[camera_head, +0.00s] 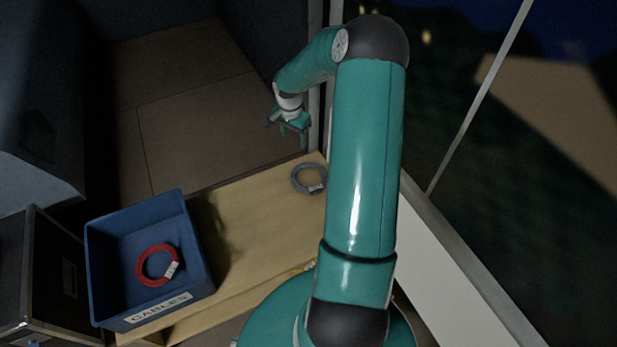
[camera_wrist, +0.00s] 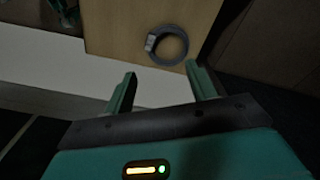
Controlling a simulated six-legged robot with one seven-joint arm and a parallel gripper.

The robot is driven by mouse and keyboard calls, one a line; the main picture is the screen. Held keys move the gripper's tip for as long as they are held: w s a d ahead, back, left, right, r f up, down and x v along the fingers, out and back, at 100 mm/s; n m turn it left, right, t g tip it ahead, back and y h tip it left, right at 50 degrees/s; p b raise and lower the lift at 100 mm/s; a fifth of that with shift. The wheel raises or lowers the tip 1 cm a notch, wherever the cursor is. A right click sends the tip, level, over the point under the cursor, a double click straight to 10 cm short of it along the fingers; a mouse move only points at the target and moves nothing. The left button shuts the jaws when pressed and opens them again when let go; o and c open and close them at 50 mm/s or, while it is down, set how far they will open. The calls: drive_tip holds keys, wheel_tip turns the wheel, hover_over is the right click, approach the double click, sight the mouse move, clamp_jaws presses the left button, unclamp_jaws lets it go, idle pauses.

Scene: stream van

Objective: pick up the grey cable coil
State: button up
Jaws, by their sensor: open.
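The grey cable coil (camera_head: 309,179) lies flat near the far right end of the wooden bench top, just left of my arm in the head view. It has a pale tag on its ring. In the wrist view the coil (camera_wrist: 167,46) lies on the wood beyond my fingertips, tag at its left. My gripper (camera_head: 287,127) is open and empty, above and beyond the bench's far edge in the head view. In the wrist view my gripper's two fingers (camera_wrist: 160,75) stand apart, with nothing between them.
A blue bin (camera_head: 205,255) labelled CABLES stands at the left end of the wooden bench (camera_head: 250,220), with a red cable coil (camera_head: 143,270) inside. A black case (camera_head: 45,275) stands left of it. The bench between bin and grey coil is mostly clear. A window frame (camera_head: 480,95) rises at right.

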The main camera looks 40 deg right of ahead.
drive_tip(key=s+d+f+m+y, duration=0.1)
drive_tip(key=s+d+f+m, duration=0.2)
drive_tip(key=f, duration=0.5)
drive_tip(key=s+d+f+m+y, duration=0.1)
drive_tip(key=d+f+m, duration=0.3)
drive_tip(key=f, duration=0.5)
hover_over(316, 187)
drive_tip(key=shift+t, duration=0.3)
drive_tip(key=f, duration=0.5)
drive_tip(key=d+f, duration=0.1)
drive_tip(key=f, duration=0.1)
drive_tip(key=shift+s+f, duration=0.15)
drive_tip(key=shift+f, duration=0.05)
drive_tip(key=shift+a+f, duration=0.15)
drive_tip(key=shift+f, duration=0.9)
drive_tip(key=shift+a+f, duration=0.2)
drive_tip(key=shift+f, duration=0.85)
drive_tip(key=shift+a+f, duration=0.15)
drive_tip(key=shift+f, duration=0.9)
clamp_jaws()
